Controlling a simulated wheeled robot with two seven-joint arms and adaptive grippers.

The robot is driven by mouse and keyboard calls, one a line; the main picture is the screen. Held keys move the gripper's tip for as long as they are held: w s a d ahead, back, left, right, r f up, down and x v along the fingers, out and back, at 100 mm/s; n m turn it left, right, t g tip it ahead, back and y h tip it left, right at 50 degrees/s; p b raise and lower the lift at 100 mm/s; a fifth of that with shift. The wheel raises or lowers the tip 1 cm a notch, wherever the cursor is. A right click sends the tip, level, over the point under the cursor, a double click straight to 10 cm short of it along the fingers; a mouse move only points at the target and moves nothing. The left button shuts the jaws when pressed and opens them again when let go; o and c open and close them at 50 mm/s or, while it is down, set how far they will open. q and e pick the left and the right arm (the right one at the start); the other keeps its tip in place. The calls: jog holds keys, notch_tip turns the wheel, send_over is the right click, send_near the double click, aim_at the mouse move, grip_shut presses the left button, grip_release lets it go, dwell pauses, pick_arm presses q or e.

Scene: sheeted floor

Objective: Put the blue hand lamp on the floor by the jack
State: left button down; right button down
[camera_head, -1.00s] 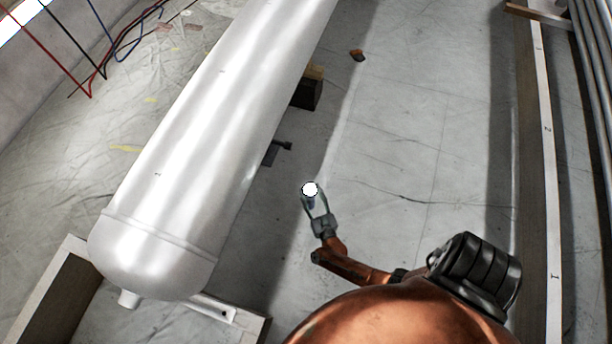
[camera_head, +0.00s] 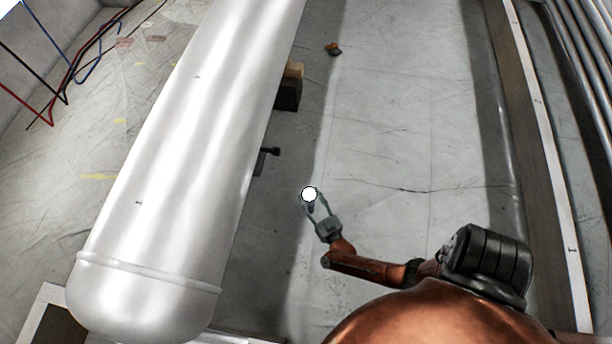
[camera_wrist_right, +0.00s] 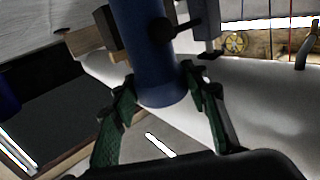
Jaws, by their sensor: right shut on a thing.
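The blue hand lamp (camera_wrist_right: 150,45) is a blue cylinder with a dark knob on its side. My right gripper (camera_wrist_right: 158,92) is shut on it, with a green finger on each side of its body. In the head view the lamp (camera_head: 309,195) shows mostly as a bright white lit end at the tips of my right gripper (camera_head: 313,206). It seems held above the floor; the height is hard to tell. A small dark device with a handle, likely the jack (camera_head: 267,162), stands at the tank's right side, partly hidden by the tank. My left gripper is not in view.
A long white tank (camera_head: 190,150) fills the left middle. A dark block with wood on top (camera_head: 288,94) sits beside it. A small orange-brown object (camera_head: 333,49) lies farther off. A beam (camera_head: 545,150) and pipes run along the right. The floor (camera_head: 410,140) between is clear.

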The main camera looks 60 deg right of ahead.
jog(key=shift+r, duration=0.15)
jog(key=c, duration=1.1)
grip_release()
jog(key=shift+f, duration=0.2)
jog(key=shift+c, duration=0.2)
jog(key=shift+r, duration=0.2)
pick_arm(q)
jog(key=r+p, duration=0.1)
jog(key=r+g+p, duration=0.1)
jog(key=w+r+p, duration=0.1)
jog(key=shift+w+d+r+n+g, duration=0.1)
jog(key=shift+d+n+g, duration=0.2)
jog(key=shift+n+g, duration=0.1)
pick_arm(e)
jog(key=v, duration=1.2)
jog(key=shift+a, duration=0.1)
